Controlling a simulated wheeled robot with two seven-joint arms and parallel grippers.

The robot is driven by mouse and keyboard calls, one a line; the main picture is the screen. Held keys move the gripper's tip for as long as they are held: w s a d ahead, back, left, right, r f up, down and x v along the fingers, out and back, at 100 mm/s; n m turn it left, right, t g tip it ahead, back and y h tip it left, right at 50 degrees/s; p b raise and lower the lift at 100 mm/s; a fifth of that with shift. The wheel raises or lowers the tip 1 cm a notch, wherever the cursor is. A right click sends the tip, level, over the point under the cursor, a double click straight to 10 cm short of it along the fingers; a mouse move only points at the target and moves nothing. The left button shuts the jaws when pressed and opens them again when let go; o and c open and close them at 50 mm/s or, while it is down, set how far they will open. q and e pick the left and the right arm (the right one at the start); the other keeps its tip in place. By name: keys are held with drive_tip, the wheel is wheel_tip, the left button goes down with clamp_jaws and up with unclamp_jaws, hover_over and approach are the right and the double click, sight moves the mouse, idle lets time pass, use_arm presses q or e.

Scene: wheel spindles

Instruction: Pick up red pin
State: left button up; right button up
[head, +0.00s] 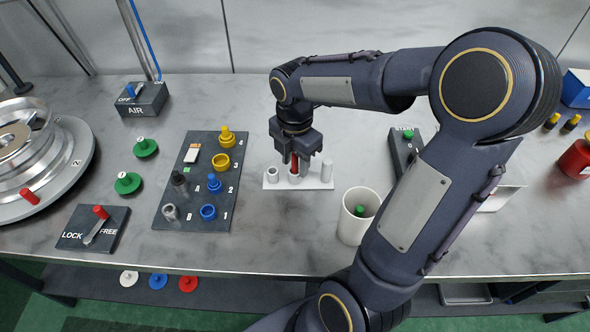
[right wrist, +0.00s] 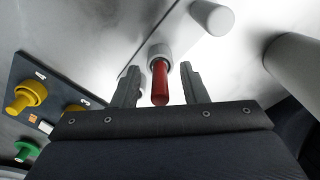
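The red pin (head: 295,166) stands in a white holder (head: 326,184) with several short cylinders on the table. My right gripper (head: 296,160) points down over the holder, its fingers on either side of the pin. In the right wrist view the red pin (right wrist: 160,82) sits in a round grey socket (right wrist: 160,52). It lies between the two fingers of my right gripper (right wrist: 159,84), with a visible gap on both sides, so the gripper is open. My left gripper is not in view.
A dark panel (head: 197,146) with coloured knobs lies left of the holder. A white cup (head: 354,229) with a green piece inside stands to the right. Green knobs (head: 128,183) and a lock lever box (head: 72,240) are further left, near a wheel (head: 70,160) with another red pin (head: 29,196).

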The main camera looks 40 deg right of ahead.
clamp_jaws()
drive_tip(key=shift+r, duration=0.2)
